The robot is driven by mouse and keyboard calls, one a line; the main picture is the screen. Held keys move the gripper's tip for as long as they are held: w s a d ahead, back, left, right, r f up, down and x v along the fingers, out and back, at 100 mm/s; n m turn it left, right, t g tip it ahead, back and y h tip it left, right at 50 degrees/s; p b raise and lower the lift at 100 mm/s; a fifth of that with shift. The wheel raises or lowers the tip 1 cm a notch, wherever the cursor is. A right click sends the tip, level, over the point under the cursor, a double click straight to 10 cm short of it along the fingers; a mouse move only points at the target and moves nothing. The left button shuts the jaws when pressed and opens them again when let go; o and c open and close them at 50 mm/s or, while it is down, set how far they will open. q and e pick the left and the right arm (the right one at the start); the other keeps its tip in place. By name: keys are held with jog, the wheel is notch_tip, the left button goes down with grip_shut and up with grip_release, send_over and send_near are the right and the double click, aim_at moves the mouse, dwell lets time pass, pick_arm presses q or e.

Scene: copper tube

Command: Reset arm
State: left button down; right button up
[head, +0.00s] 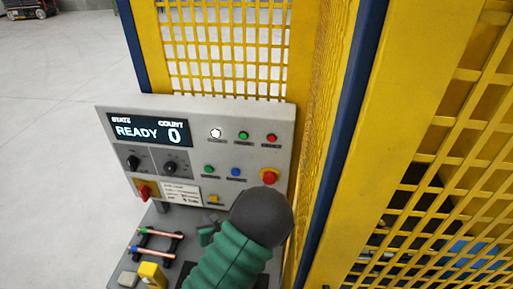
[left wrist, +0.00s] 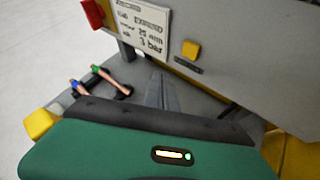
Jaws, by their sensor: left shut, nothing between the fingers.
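My left arm with its green sleeve comes up from the bottom of the head view, and its dark round joint covers the lower right of the control panel (head: 205,111). My left gripper (head: 209,220) shows only in part beside the sleeve, in front of the panel's lower edge. In the left wrist view its grey fingers (left wrist: 162,92) are together and empty, over the grey bench top. They are apart from the copper tubes (head: 157,233), which lie on a black rack to the left. The tubes also show in the left wrist view (left wrist: 97,82). My right gripper is not in view.
The panel's display (head: 150,130) reads READY and count 0. A red emergency button (head: 269,176) is close to my arm's joint. A yellow block (head: 152,273) stands at the bench front. Yellow mesh fencing (head: 222,50) rises behind and on the right. Open floor lies left.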

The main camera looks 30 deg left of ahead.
pick_arm(q)
jog(key=s+d+f+n+g+b, duration=0.1)
jog(key=s+f+n+g+b, duration=0.1)
jog(key=s+n, duration=0.2)
jog(key=s+d+f+n+g+h+b, duration=0.1)
jog(key=s+f+n+g+b, duration=0.1)
jog(key=s+n+b, duration=0.1)
jog(key=s+d+f+n+g+h+b, duration=0.1)
jog(key=s+f+n+g+b, duration=0.1)
jog(key=s+n, duration=0.3)
jog(key=shift+d+f+n+g+b, duration=0.3)
jog(key=shift+f+n+g+b, duration=0.15)
jog(key=shift+n+b, duration=0.45)
jog(key=d+f+n+t+h+b, duration=0.2)
jog(key=d+n+h+b, duration=0.5)
jog(key=d+n, duration=0.6)
jog(key=d+h, duration=0.1)
jog(key=d, duration=0.2)
jog(key=shift+d+f+n, duration=0.2)
jog(key=shift+d+n, duration=0.15)
jog(key=shift+n, duration=0.05)
